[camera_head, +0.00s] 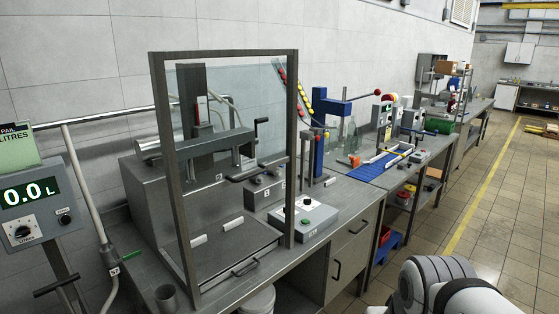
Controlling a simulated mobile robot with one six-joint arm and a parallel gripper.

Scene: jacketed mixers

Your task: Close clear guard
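The clear guard is see-through, so its panel is hard to make out. A tall dark grey upright frame (292,150) stands at the front of a bench machine on the left, with a bluish clear sheet (255,95) showing through its upper part. A dark bar handle (257,173) shows in the frame's middle, and another handle (246,267) sits low at the front. I cannot tell which of these parts moves, or how far the guard is open. My gripper is not in view; only a white and grey part of my own body shows at bottom right.
A control box (303,221) with buttons stands right of the frame on the metal bench. A litre display (22,195) is at far left. The tiled floor (500,235) at right is clear.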

